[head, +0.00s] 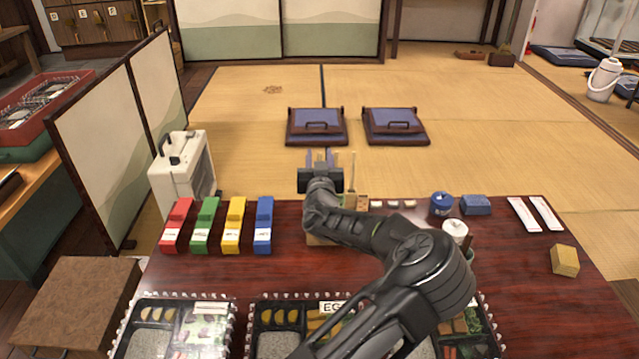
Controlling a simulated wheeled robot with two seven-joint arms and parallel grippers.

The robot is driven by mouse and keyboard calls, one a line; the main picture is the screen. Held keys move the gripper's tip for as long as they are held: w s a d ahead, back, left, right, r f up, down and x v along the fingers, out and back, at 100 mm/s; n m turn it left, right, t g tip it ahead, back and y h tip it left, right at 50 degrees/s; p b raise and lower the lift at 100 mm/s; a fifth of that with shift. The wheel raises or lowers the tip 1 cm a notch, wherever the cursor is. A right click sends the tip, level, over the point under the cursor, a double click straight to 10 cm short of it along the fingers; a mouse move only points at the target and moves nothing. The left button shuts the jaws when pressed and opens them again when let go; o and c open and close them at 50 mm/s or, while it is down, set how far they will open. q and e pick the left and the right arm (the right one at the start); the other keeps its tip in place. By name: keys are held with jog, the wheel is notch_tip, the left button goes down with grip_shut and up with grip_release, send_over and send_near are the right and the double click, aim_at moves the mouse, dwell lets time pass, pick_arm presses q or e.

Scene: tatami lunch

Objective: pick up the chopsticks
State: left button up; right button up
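Red (177,224), green (205,224), yellow (233,224) and blue (263,224) boxes stand far left on the table. A blue pot (441,204), white-lidded cup (455,230) and yellow block (565,261) are right. Bento trays (240,318) line the near edge.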

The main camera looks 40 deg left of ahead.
pick_arm(q)
jog(key=shift+c, duration=0.3)
grip_shut()
jog(key=shift+r, duration=0.1)
notch_tip(320, 180, up, 9)
jog(key=p, duration=0.4)
jog(key=shift+r+p, duration=0.1)
jog(key=shift+p, duration=0.3)
jog(key=shift+r, duration=0.3)
notch_tip(320, 180, up, 9)
jog(key=p, duration=0.7)
jog(key=shift+f, duration=0.2)
